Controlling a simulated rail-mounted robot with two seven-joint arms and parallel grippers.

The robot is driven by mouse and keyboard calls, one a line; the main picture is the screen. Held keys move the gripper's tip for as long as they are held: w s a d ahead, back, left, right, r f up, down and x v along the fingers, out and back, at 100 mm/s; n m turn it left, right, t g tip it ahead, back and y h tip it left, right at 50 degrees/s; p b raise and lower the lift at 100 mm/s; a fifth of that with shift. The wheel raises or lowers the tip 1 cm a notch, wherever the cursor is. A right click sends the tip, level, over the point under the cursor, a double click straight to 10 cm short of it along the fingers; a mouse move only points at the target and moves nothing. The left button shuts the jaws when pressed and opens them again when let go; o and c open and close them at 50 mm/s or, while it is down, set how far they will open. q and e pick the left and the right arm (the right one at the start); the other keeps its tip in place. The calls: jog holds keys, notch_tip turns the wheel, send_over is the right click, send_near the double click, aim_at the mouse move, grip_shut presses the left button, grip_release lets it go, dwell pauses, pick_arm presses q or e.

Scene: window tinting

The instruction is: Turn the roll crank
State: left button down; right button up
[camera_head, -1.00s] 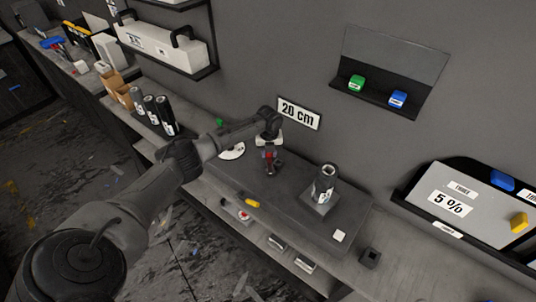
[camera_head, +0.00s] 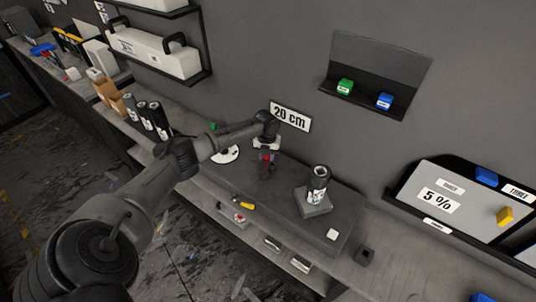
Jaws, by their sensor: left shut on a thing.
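My left arm reaches in from the left to the dark work mat below the "20 cm" sign (camera_head: 290,116). My left gripper (camera_head: 266,148) points down over a small dark fitting with a red part, which looks like the roll crank (camera_head: 267,158). The jaws are shut on it, but the contact is small and partly hidden by the gripper. A white disc (camera_head: 225,154) lies left of it, partly behind my arm. A dark roll with a white label (camera_head: 317,182) stands upright on a grey block to the right. My right gripper does not show.
A wall shelf (camera_head: 362,101) holds a green and a blue block. Dark bottles (camera_head: 153,116) stand on the bench at left. A grey panel marked "5 %" (camera_head: 440,195) is at right. A small white block (camera_head: 332,234) lies on the mat's front right.

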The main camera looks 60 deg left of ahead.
pick_arm(q)
jog(key=shift+w+r, duration=0.1)
jog(key=shift+r, duration=0.05)
jog(key=c, duration=0.8)
grip_release()
notch_tip(320, 180, up, 14)
jog(key=shift+f, duration=0.2)
jog(key=shift+c, duration=0.2)
